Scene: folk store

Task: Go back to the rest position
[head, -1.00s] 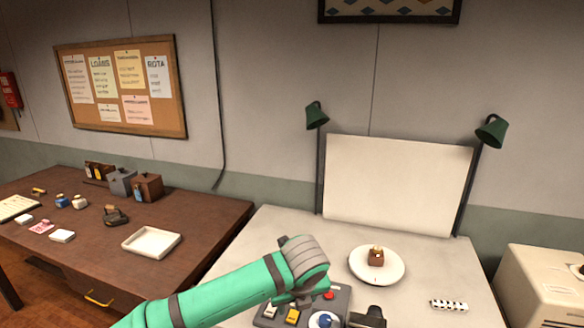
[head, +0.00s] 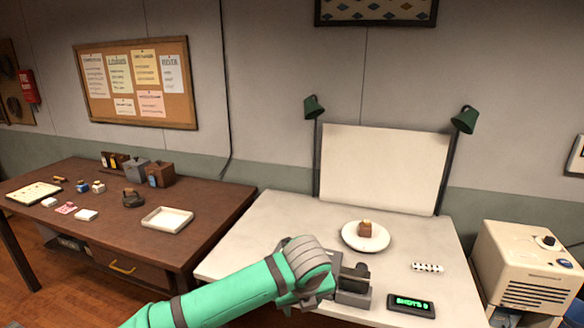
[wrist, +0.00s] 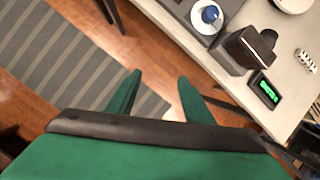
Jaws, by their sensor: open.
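My gripper shows in the wrist view (wrist: 157,92), with its two green fingers apart and nothing between them. It hangs over the wooden floor and striped rug, beside the front edge of the white table (head: 240,225). In the head view my green arm reaches in from the bottom, and its fingers are hidden behind the wrist. A dark device (head: 353,285) stands just right of my wrist. The control box (wrist: 200,12) with a blue knob shows in the wrist view; my arm hides it in the head view.
A white plate (head: 350,240) holds a small brown block (head: 365,229). A black display (head: 411,306) with green text and a patterned strip (head: 428,267) lie to the right. A brown desk (head: 215,200) with a white tray (head: 167,228) stands left, a cream machine (head: 510,255) right.

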